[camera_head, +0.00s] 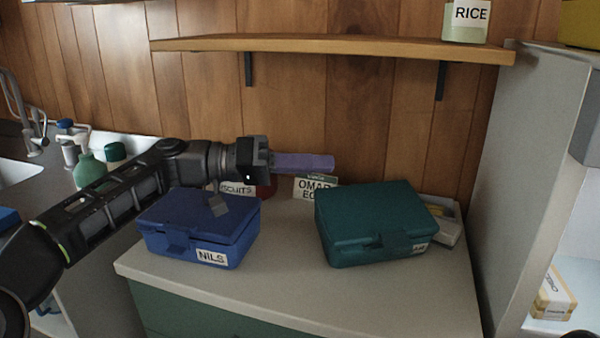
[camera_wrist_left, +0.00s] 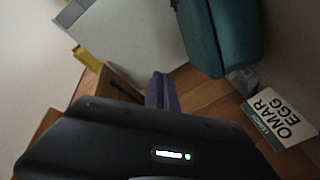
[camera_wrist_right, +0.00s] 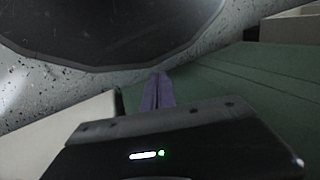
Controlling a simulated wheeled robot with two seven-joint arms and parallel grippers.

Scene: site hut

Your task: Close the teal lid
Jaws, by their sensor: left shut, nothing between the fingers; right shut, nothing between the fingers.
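The teal box (camera_head: 330,250) stands on the counter right of centre, with its teal lid (camera_head: 375,207) down over it. I see no clear gap under the lid. The box also shows at the top of the left wrist view (camera_wrist_left: 222,40). My left gripper (camera_head: 332,163) is shut and empty, above and behind the box's back left corner, apart from it. My right gripper (camera_wrist_right: 160,77) is shut and empty in the right wrist view, near green panels, away from the box.
A blue box (camera_head: 190,243) labelled NILS stands left of the teal box, under my left arm. An OMAR EGG card (camera_head: 315,188) stands behind. A pale tray (camera_head: 450,232) sits behind right. A shelf (camera_head: 330,45) hangs above; a grey partition (camera_head: 520,160) bounds the right. The front counter is clear.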

